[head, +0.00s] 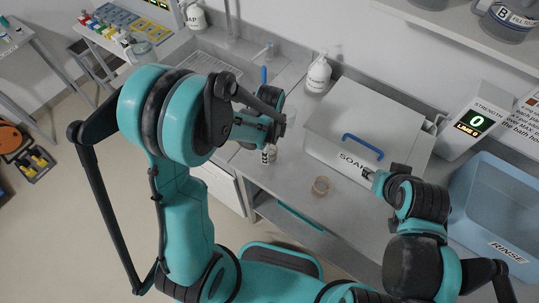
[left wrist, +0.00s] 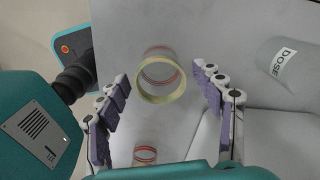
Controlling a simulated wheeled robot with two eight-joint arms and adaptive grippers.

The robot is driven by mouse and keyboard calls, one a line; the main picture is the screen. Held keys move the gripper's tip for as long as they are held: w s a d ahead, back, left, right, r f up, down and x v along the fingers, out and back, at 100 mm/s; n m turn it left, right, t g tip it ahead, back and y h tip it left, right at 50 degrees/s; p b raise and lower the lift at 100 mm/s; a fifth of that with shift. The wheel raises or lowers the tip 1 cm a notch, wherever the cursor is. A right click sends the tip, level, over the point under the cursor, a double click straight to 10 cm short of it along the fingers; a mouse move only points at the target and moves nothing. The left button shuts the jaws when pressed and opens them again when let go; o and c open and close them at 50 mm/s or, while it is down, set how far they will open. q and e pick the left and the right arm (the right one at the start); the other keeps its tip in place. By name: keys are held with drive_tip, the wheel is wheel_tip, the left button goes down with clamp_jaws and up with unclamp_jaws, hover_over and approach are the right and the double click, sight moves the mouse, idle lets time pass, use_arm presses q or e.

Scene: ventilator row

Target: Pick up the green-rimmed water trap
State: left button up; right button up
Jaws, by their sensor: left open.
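In the left wrist view a clear, round water trap with a pale yellow-green rim (left wrist: 162,97) lies between the fingers of my left gripper (left wrist: 166,98). Red bands show on its clear wall. The fingers are apart, with a gap on each side of the trap.
The grey SOAK box (head: 368,128) with a blue handle stands on the counter. A white bottle (head: 318,74) stands behind, and a blue RINSE basin (head: 497,212) is at right. A DOSE container (left wrist: 284,60) shows in the left wrist view.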

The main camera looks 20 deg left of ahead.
use_arm(q)
wheel_tip(320, 180, down, 2)
drive_tip(key=c, duration=1.1)
use_arm(e)
drive_tip(key=shift+f, duration=0.25)
